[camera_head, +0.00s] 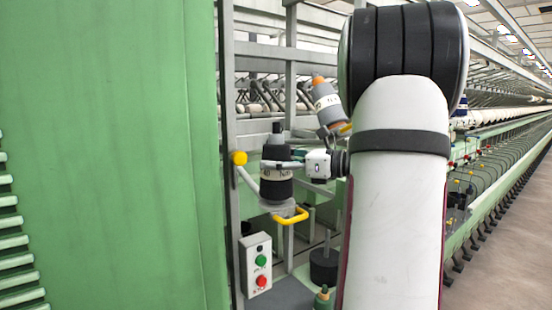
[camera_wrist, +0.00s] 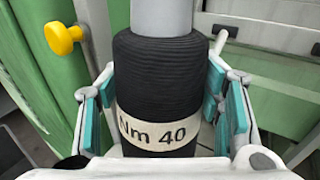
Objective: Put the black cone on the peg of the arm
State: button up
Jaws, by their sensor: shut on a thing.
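The black cone (camera_head: 275,185) stands upright, with a white label; in the wrist view the cone (camera_wrist: 158,80) reads "Nm 40" and a grey tube (camera_wrist: 162,14) sticks out of its top. My gripper (camera_head: 277,168) is shut on the cone, its teal-padded fingers on both sides of it in the wrist view (camera_wrist: 166,108). The arm (camera_head: 248,181) is a pale bar that runs from near a yellow knob (camera_head: 239,157) to under the cone. A grey disc (camera_head: 279,206) shows just below the cone. The peg is hidden; I cannot tell whether the cone is around it.
A yellow handle (camera_head: 291,217) sits below the disc. A grey cone with an orange tip (camera_head: 326,103) leans behind, up and right. A green panel (camera_head: 110,150) fills the left. A control box with green and red buttons (camera_head: 256,265) stands below. An open aisle (camera_head: 515,230) lies right.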

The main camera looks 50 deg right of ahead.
jog(key=o, duration=1.6)
jog(key=shift+o, duration=0.2)
jog(key=shift+f, duration=0.1)
jog(key=v, duration=1.2)
